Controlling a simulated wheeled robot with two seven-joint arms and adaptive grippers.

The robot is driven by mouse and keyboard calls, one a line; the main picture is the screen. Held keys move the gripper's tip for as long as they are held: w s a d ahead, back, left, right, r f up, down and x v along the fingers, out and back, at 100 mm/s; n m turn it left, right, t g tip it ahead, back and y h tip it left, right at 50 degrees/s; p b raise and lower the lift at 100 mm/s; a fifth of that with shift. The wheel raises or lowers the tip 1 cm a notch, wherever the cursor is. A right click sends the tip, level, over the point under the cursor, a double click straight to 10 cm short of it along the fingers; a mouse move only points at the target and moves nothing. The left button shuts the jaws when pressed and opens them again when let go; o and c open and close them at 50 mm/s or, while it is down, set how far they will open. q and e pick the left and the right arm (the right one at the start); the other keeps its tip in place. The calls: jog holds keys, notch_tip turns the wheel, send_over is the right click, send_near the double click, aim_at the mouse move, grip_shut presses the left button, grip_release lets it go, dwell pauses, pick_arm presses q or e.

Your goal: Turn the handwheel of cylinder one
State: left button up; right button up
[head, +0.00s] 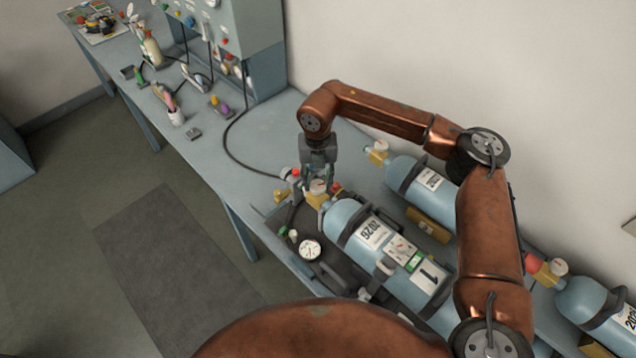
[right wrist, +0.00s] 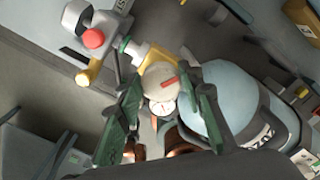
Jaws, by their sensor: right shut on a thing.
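Cylinder one (head: 343,222) is a pale blue bottle with a "1" label, lying on a dark carrier on the bench. Its brass valve (head: 315,200) is at the far left end. My right gripper (head: 319,183) reaches down onto that valve. In the right wrist view its two green fingers (right wrist: 163,95) stand either side of a pale round handwheel (right wrist: 155,82) with a red mark, and are closed on it. A small white gauge (right wrist: 163,106) sits just beside the handwheel. The fingers partly hide the valve. My left gripper is not in view.
Two more blue cylinders lie behind (head: 402,176) and at the right (head: 585,300). A pressure gauge (head: 310,249) and a hose connector with a red knob (right wrist: 93,38) are close to the valve. A grey panel cabinet (head: 255,40) stands on the bench, with small items left of it.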

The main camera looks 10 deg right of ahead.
jog(key=n+b, duration=0.1)
jog(key=n, duration=0.5)
jog(key=shift+a+r+n+b, duration=0.1)
jog(key=shift+a+n+b, duration=0.1)
jog(key=shift+n+b, duration=0.15)
jog(key=n+b, duration=0.1)
jog(key=n, duration=0.2)
jog(key=shift+n, duration=0.25)
jog(key=n, duration=0.3)
jog(key=shift+a+n+b, duration=0.1)
jog(key=shift+n+b, duration=0.2)
jog(key=shift+b, duration=0.05)
jog(key=n+b, duration=0.1)
jog(key=n, duration=0.4)
jog(key=shift+s, duration=0.15)
jog(key=shift+s+r+n+b, duration=0.1)
jog(key=shift+n+b, duration=0.45)
jog(key=shift+n, duration=1.75)
jog(key=o, duration=0.8)
jog(key=shift+c, duration=0.2)
jog(key=o, duration=0.4)
